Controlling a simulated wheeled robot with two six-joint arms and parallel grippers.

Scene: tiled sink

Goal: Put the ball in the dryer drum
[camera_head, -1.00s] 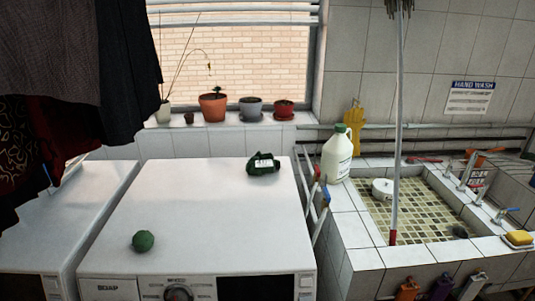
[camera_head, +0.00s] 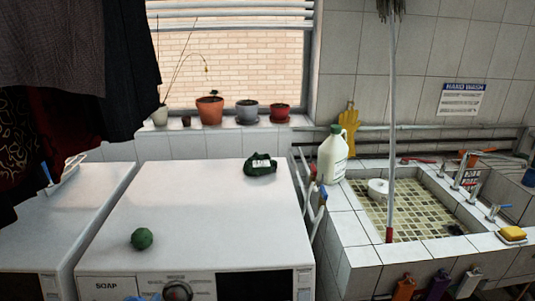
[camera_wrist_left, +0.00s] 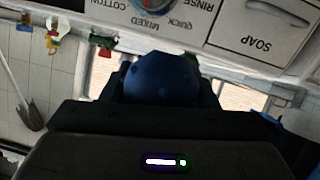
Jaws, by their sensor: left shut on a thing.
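My left gripper (camera_wrist_left: 160,88) is shut on a dark blue ball (camera_wrist_left: 160,76) in the left wrist view, with black fingers on both sides of it. It is in front of the washer's control panel, which appears upside down there. In the head view only a small blue patch (camera_head: 146,298) shows at the bottom edge; I cannot tell whether it is the ball or part of my arm. A green ball (camera_head: 142,239) lies on the white machine top at the front left. The dryer drum is not visible. My right gripper is not in view.
The white machine (camera_head: 200,205) has a SOAP drawer (camera_head: 106,286) and a dial (camera_head: 178,291). A dark green item (camera_head: 260,165) lies at its back. Another white machine (camera_head: 60,210) stands left. A tiled sink (camera_head: 410,215) and a white jug (camera_head: 332,157) are on the right.

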